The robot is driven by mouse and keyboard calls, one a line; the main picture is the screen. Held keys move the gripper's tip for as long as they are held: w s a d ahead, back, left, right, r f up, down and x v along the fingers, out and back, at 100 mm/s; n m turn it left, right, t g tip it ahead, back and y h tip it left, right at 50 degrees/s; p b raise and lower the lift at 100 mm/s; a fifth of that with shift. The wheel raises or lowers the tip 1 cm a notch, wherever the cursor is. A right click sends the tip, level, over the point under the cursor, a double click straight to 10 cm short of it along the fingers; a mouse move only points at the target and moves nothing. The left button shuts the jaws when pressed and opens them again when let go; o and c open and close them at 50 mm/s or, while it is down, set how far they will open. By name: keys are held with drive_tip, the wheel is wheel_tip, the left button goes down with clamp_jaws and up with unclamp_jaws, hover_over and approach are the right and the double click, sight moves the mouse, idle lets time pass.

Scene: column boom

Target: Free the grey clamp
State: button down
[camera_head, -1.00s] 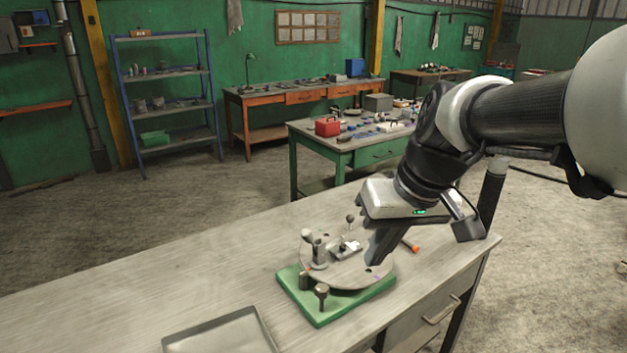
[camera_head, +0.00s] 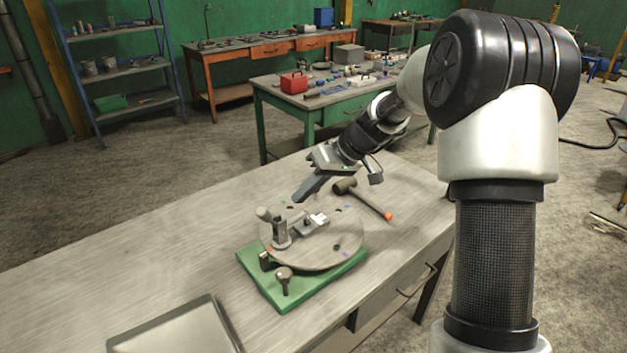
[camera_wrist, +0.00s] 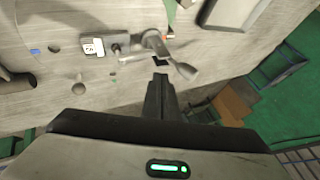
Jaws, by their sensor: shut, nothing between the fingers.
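The grey clamp (camera_head: 281,234) stands on a round grey disc (camera_head: 335,248). Its post is upright and a rounded handle end leans left. A short arm reaches right to a small pale block (camera_head: 312,223). The wrist view shows the clamp (camera_wrist: 152,42), its flared handle end (camera_wrist: 183,70) and the white-marked block (camera_wrist: 93,46). My gripper (camera_head: 297,198) is shut and empty, above the far side of the disc. In the wrist view my fingertips (camera_wrist: 160,76) appear close to the handle end; I cannot tell whether they touch.
The disc sits on a green base (camera_head: 268,289) with a knob-headed pin (camera_head: 285,279) at its front. A hammer (camera_head: 365,200) lies behind the disc. A shallow tray (camera_head: 175,329) lies at front left. The tabletop left of the base is clear.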

sight(264, 218)
drive_tip(key=a, duration=0.1)
drive_tip(key=a+f, duration=0.1)
drive_tip(key=a, duration=0.1)
drive_tip(key=s+a+f+p, duration=0.1)
drive_tip(key=a, duration=0.1)
drive_tip(key=shift+a, duration=0.25)
drive_tip(key=shift+f, duration=0.1)
drive_tip(key=shift+s+a+h+b, duration=0.2)
drive_tip(key=shift+a+h+b, duration=0.05)
drive_tip(key=shift+h+b, duration=0.15)
drive_tip(key=shift+s+a+t, duration=0.2)
drive_tip(key=shift+t, duration=0.1)
drive_tip(key=shift+s+a+f+n+t+h+b, duration=0.3)
drive_tip(key=shift+s+a+n+h+b, duration=0.15)
drive_tip(key=shift+a+h+b, duration=0.35)
drive_tip(key=shift+s+a+f+t+h+b, duration=0.25)
drive_tip(key=shift+s+a+t+h+b, duration=0.25)
drive_tip(key=shift+a+h, duration=0.2)
drive_tip(key=shift+s+a+f+b, duration=0.4)
drive_tip(key=shift+a+f+b, duration=0.15)
drive_tip(key=shift+b, duration=0.35)
